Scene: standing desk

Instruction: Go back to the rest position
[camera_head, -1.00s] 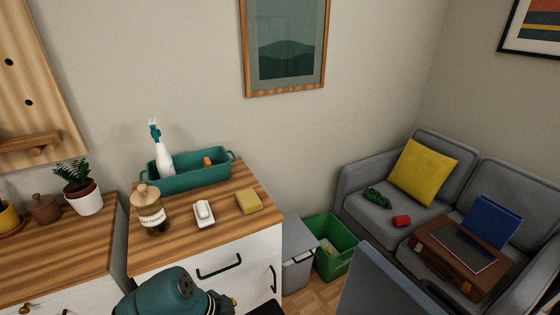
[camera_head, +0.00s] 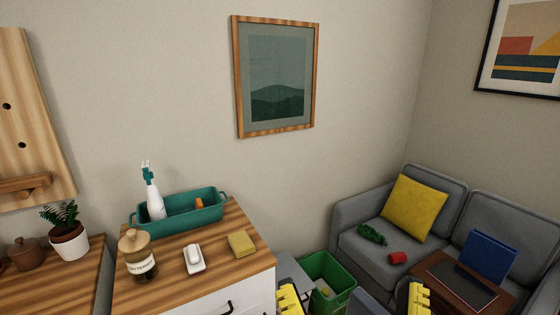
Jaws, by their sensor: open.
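My gripper (camera_head: 354,299) shows at the bottom edge, right of centre. Its two yellow-tipped fingers stand wide apart, with nothing seen between them. The fingers are in front of the floor area and the sofa's near end. The rest of the gripper and most of my arm are below the picture.
A wooden-topped cabinet holds a teal caddy (camera_head: 180,213) with a spray bottle (camera_head: 154,203), a labelled jar (camera_head: 138,257), a white dish (camera_head: 194,260) and a yellow sponge (camera_head: 242,244). A green bin (camera_head: 327,280) stands beside it.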

